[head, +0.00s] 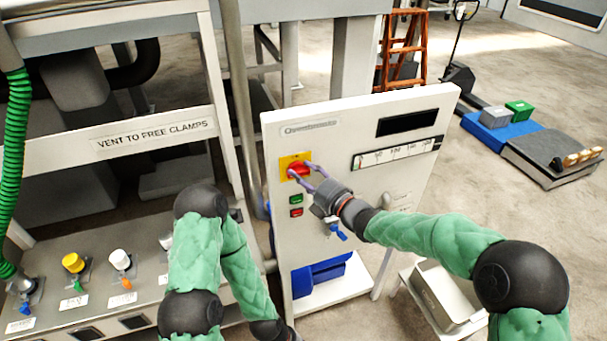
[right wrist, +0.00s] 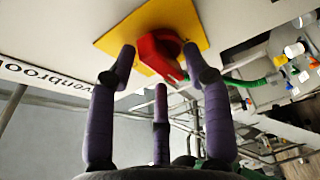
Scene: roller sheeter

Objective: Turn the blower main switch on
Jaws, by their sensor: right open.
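The blower main switch (head: 298,170) is a red rotary knob on a yellow plate (head: 287,161), high on the left side of the white control panel (head: 350,190). My right gripper (head: 306,176) is at the switch, with its purple fingers open and pointing at the knob. In the right wrist view, the red knob (right wrist: 163,50) shows between the spread fingertips of the gripper (right wrist: 160,62). I cannot tell whether any finger touches it. My left arm is folded low in the head view, and its gripper is out of sight.
A green button (head: 296,199) and a red button (head: 296,212) sit just below the switch. A valve bench (head: 100,285) stands at left.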

